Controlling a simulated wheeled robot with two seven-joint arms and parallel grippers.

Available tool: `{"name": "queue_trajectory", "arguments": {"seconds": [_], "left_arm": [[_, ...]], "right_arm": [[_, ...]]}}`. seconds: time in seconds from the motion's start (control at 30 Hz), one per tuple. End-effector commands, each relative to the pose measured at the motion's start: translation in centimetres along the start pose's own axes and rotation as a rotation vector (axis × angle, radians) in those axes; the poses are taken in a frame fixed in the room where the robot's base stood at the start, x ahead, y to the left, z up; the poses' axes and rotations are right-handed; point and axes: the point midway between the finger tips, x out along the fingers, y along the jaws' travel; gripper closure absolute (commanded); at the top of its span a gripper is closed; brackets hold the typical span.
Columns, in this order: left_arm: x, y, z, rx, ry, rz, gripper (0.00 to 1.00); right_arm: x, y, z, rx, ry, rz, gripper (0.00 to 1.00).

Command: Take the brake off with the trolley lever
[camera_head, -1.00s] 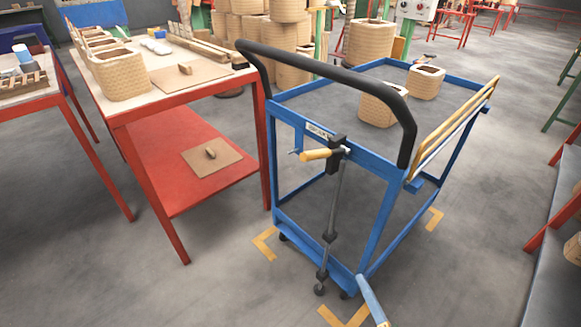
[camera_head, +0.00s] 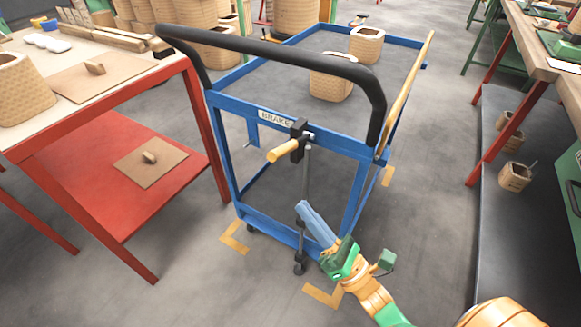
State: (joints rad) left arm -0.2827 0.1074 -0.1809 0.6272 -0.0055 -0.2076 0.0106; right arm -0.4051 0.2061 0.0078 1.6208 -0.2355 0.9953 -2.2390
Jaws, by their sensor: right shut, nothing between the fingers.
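The blue trolley (camera_head: 345,139) stands ahead with a black push bar (camera_head: 270,46) across its near end. Below the bar is a label (camera_head: 274,117) reading BRAKE. Beside it the brake lever's tan handle (camera_head: 283,151) sticks out toward me from a black bracket (camera_head: 299,135). A dark rod (camera_head: 306,180) runs down from the bracket to a foot near the floor. My right gripper (camera_head: 304,208) is shut and empty, its blue fingers pointing up and left. In the picture it lies below the handle, over the lower rod, apart from the handle. My left gripper is not in view.
A red table (camera_head: 197,128) with coils and boards stands close on the trolley's left. Woven coils (camera_head: 331,86) sit on the trolley top. Yellow corner marks (camera_head: 234,237) lie on the floor. A bench (camera_head: 537,67) with a dark lower shelf is on the right.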

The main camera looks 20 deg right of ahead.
Motion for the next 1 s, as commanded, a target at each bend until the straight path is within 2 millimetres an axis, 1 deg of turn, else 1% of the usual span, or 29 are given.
{"name": "queue_trajectory", "arguments": {"seconds": [0.03, 0.2, 0.27, 0.3, 0.4, 0.57, 0.87, 1.0], "left_arm": [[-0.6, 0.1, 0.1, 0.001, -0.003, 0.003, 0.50], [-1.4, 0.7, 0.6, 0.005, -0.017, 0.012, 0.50], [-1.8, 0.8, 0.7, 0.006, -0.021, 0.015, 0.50], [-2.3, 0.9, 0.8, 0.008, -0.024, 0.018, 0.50], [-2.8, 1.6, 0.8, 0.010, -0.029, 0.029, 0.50], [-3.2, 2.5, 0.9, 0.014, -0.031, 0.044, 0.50], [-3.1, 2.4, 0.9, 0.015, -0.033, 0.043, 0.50], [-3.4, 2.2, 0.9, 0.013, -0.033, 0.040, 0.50]], "right_arm": [[1.3, 0.2, 0.3, -0.001, -0.003, 0.003, 1.00], [5.0, 0.1, 0.3, 0.000, -0.002, 0.003, 1.00], [6.1, 0.2, 0.5, -0.001, -0.001, 0.003, 1.00], [6.6, 0.2, 1.2, -0.002, 0.000, 0.003, 1.00], [7.5, 0.1, 2.2, -0.001, 0.001, 0.001, 1.00], [8.2, 0.0, 2.8, 0.000, 0.002, 0.000, 1.00], [8.3, 0.0, 2.8, 0.001, 0.001, -0.001, 1.00], [8.4, 0.1, 3.0, 0.007, 0.001, -0.005, 1.00]]}}
